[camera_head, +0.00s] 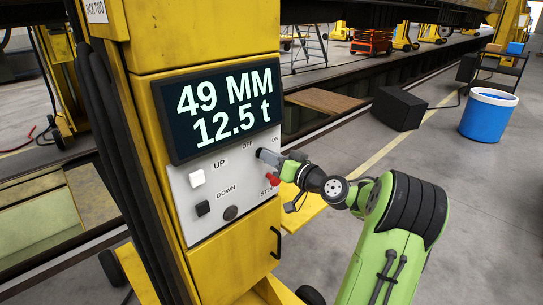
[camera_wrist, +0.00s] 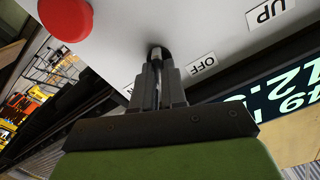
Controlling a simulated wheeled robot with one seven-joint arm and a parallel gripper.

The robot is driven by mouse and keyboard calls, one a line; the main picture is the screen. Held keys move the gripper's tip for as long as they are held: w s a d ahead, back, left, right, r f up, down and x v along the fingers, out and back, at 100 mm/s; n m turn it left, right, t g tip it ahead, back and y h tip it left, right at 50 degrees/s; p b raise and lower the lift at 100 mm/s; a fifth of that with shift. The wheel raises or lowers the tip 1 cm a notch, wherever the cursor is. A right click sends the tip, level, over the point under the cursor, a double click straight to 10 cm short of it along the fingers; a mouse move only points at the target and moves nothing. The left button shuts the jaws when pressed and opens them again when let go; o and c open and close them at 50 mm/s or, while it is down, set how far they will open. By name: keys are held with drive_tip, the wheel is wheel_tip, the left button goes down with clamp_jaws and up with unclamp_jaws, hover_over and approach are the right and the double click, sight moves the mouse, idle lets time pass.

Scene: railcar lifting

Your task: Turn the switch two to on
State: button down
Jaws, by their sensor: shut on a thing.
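The yellow jack column (camera_head: 195,40) has a plate reading "JACK TWO" at its top. Its grey panel (camera_head: 205,225) carries a rotary switch between the labels OFF and ON. My gripper (camera_head: 264,155) reaches the panel from the right and is shut on the switch, mostly hiding it in the head view. In the wrist view, the dark switch knob (camera_wrist: 155,52) shows between the fingertips of my gripper (camera_wrist: 158,66). The OFF label (camera_wrist: 203,65) lies to their right, and the ON label at left is partly cut off. I cannot tell which way the knob points.
The display (camera_head: 217,108) reads 49 MM and 12.5 t. A white UP button (camera_head: 197,178), a black DOWN button (camera_head: 203,208) and a red STOP button (camera_head: 271,179) are on the panel; STOP is close to my gripper. A blue bin (camera_head: 488,115) stands farther right.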

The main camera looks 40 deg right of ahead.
drive_tip(key=shift+d+m+p, duration=0.1)
drive_tip(key=shift+m+p, duration=1.55)
drive_tip(key=shift+m, duration=1.85)
drive_tip(key=c, duration=1.2)
unclamp_jaws()
drive_tip(key=s, duration=0.8)
drive_tip(key=s+b, duration=0.1)
drive_tip(key=s, duration=0.6)
drive_tip(key=shift+s+d+f+b, duration=0.1)
drive_tip(key=shift+s+d+b, duration=0.1)
drive_tip(key=shift+s+b, duration=0.15)
